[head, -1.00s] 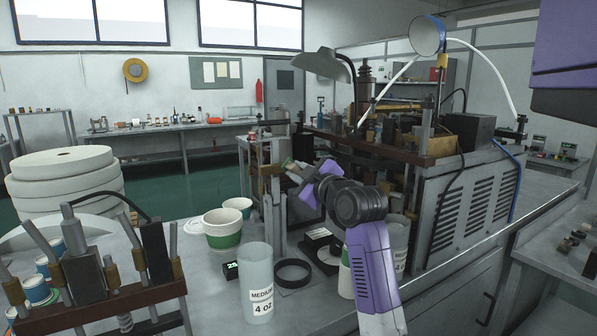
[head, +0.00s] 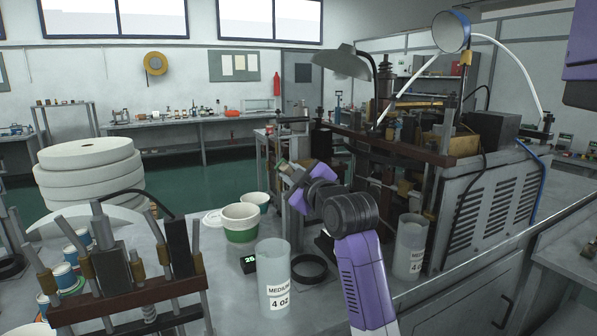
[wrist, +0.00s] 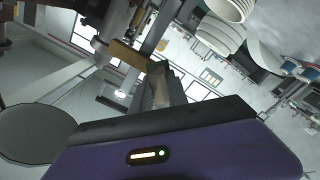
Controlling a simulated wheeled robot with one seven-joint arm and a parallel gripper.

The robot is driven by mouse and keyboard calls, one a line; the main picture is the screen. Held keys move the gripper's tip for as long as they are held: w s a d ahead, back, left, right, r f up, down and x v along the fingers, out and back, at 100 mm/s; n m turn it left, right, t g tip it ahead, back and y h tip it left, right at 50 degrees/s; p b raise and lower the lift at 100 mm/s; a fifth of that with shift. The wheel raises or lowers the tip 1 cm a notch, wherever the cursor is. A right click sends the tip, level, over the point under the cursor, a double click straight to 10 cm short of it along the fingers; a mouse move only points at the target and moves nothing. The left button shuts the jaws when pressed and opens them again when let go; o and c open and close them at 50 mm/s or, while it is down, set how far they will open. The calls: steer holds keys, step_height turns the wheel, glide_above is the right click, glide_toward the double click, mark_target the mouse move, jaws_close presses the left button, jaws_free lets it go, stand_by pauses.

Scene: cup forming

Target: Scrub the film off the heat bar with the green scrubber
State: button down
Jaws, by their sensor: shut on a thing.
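My gripper (head: 285,168) is at the end of my purple arm, beside the front left of the machine. It is shut on a small greenish block, which I take as the green scrubber (head: 281,163); it also shows between the fingers in the wrist view (wrist: 157,68). A brass-coloured bar, probably the heat bar (wrist: 127,54), lies just beyond the fingertips in the wrist view. The scrubber looks close to that bar, but I cannot tell whether they touch. Any film on the bar is too small to make out. In the head view my gripper and arm hide much of that spot.
Left of my arm stand green-and-white paper cups (head: 240,222), a clear measuring cup (head: 274,277) and a black ring (head: 309,268). Another clear cup (head: 410,246) stands right of my arm. A rack of metal posts (head: 125,300) fills the front left.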

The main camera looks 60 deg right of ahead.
steer(key=shift+s+d, duration=2.2)
steer(key=shift+d, duration=1.15)
steer(key=shift+w+a+p, duration=0.15)
steer(key=shift+w+a, duration=0.6)
steer(key=shift+a, duration=0.4)
steer(key=shift+w+a+p, duration=0.15)
steer(key=shift+w+a, duration=0.65)
steer(key=shift+a, duration=0.3)
steer(key=shift+w+a+p, duration=0.15)
steer(key=shift+w+a, duration=0.6)
steer(key=shift+a, duration=0.4)
steer(key=shift+a, duration=0.1)
steer(key=shift+p+v, duration=0.5)
steer(key=shift+v, duration=2.45)
steer(key=shift+s, duration=0.1)
steer(key=v, duration=0.2)
steer(key=shift+s+a, duration=0.15)
steer(key=shift+s, duration=0.2)
